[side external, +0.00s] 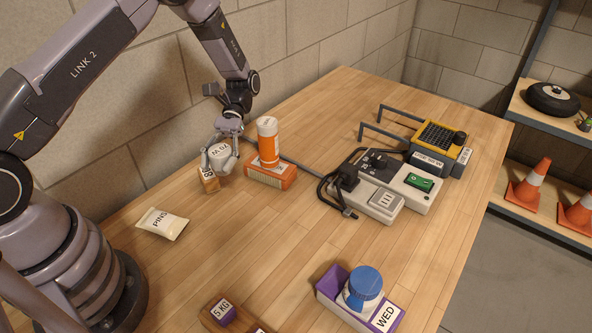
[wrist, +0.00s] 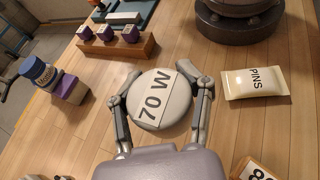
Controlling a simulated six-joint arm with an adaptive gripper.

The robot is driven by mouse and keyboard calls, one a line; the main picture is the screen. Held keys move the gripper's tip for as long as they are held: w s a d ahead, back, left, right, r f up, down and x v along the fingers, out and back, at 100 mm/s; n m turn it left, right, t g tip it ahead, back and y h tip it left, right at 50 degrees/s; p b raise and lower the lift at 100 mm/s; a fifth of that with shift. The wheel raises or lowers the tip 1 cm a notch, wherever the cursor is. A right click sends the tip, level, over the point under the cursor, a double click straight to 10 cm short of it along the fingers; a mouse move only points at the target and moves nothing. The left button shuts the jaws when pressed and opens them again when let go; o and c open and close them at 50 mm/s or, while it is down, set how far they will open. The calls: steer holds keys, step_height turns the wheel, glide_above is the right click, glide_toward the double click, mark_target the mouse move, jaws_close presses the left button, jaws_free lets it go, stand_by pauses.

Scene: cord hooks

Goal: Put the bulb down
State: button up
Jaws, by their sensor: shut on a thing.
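The bulb is a round, pale disc-like shape marked "70 W" (wrist: 159,99), seen from above in the wrist view. It also shows in the side view (side external: 220,154), over the left part of the table. My gripper (side external: 221,160) is shut on the bulb, with one finger on each side of it. In the wrist view the fingers of my gripper (wrist: 160,95) flank its edges. The underside of the bulb is hidden, and I cannot tell if it touches anything below.
An orange bottle (side external: 268,144) stands on an orange box (side external: 270,176) just right. A PINS bag (side external: 162,223) lies nearer my base.

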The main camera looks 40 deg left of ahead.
steer(key=w+d+n+t+h, duration=0.4)
steer(key=w+d+n+h, duration=0.15)
steer(key=d, duration=0.25)
steer(key=n+t, duration=1.3)
steer(key=t, duration=0.1)
glide_above(303, 142)
steer(key=shift+h, duration=0.25)
step_height(303, 142, down, 9)
steer(key=shift+f, duration=2.55)
steer(key=shift+f, duration=0.1)
steer(key=o, duration=1.3)
